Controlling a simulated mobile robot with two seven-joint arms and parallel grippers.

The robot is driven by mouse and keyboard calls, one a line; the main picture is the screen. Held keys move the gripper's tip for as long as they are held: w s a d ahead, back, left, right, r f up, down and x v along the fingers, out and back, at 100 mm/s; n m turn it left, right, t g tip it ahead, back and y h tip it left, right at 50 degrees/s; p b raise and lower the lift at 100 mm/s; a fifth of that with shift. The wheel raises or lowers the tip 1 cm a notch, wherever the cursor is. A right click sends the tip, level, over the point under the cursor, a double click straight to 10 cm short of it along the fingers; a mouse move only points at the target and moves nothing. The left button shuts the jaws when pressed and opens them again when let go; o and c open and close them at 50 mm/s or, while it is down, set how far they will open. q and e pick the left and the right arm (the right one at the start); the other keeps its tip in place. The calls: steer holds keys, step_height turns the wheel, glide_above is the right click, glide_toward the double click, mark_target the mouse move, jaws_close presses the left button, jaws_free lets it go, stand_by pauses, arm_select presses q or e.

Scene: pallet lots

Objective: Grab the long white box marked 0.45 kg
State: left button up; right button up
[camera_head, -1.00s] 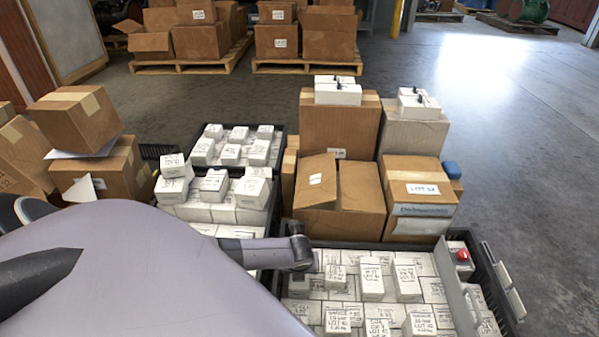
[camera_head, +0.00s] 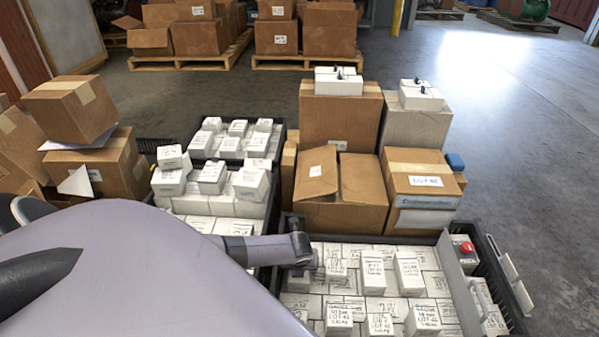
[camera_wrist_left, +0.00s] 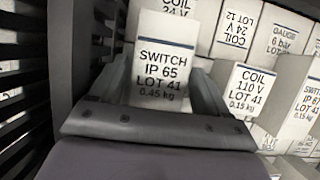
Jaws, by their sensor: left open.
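In the left wrist view, a white box marked SWITCH IP 65, LOT 41, 0.45 kg (camera_wrist_left: 163,68) has a dark blue stripe across its labelled face. My left gripper (camera_wrist_left: 163,88) is open, with one finger on each side of this box. Whether the fingers touch it cannot be told. In the head view my left gripper (camera_head: 303,254) is over the left edge of the front crate (camera_head: 492,262), and the arm hides what is beneath it. My right gripper is not in view.
Other white boxes crowd close, including a COIL 110 V box (camera_wrist_left: 246,92) marked 0.15 kg. Black slats (camera_wrist_left: 22,90) stand on the left. Brown cartons (camera_head: 342,190) rise behind the front crate. A red button (camera_head: 466,247) is at its right. Open floor lies further right.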

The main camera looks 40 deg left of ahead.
arm_select(q)
steer(key=shift+f, duration=0.15)
steer(key=c, duration=0.9)
steer(key=shift+w, duration=0.1)
steer(key=shift+c, duration=1)
